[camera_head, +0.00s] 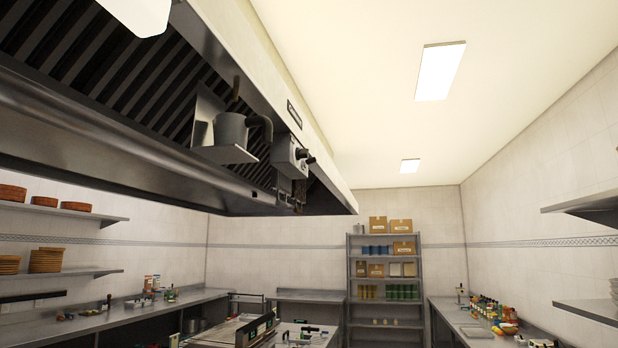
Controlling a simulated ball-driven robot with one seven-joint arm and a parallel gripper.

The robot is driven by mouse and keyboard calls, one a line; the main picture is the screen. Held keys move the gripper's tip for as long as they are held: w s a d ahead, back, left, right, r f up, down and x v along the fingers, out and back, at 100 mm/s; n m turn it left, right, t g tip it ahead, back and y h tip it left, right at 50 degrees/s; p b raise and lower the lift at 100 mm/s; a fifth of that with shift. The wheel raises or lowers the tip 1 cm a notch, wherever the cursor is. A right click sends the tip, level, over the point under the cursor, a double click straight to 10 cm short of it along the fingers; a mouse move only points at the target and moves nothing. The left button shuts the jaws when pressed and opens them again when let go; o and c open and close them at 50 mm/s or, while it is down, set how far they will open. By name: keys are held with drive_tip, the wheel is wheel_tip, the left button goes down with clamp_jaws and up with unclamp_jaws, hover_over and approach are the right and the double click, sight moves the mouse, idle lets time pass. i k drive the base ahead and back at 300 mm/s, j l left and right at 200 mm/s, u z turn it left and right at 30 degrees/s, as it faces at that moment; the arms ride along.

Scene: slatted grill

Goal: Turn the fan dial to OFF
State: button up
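A large steel range hood (95,135) with dark slatted filters fills the upper left. A small grey control box (286,153) is fixed to its front edge near the picture's middle. A dark knob (307,157) sticks out from the right side of this box. It may be the fan dial, but its marks and setting are too small to read. I cannot make out my gripper or its fingers in this view.
A metal bracket with a round pipe piece (231,128) hangs from the hood left of the box. A white shape (138,12) crosses the top left corner. Below are steel counters (120,312) and a grill top. A storage rack (386,318) stands at the back.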

sight(300, 153)
drive_tip(key=i+l, duration=0.2)
drive_tip(key=i, duration=0.25)
drive_tip(key=i+l, duration=0.2)
drive_tip(key=i, duration=0.3)
drive_tip(key=i+l+u, duration=0.1)
drive_tip(key=i, duration=0.35)
drive_tip(key=l, duration=0.1)
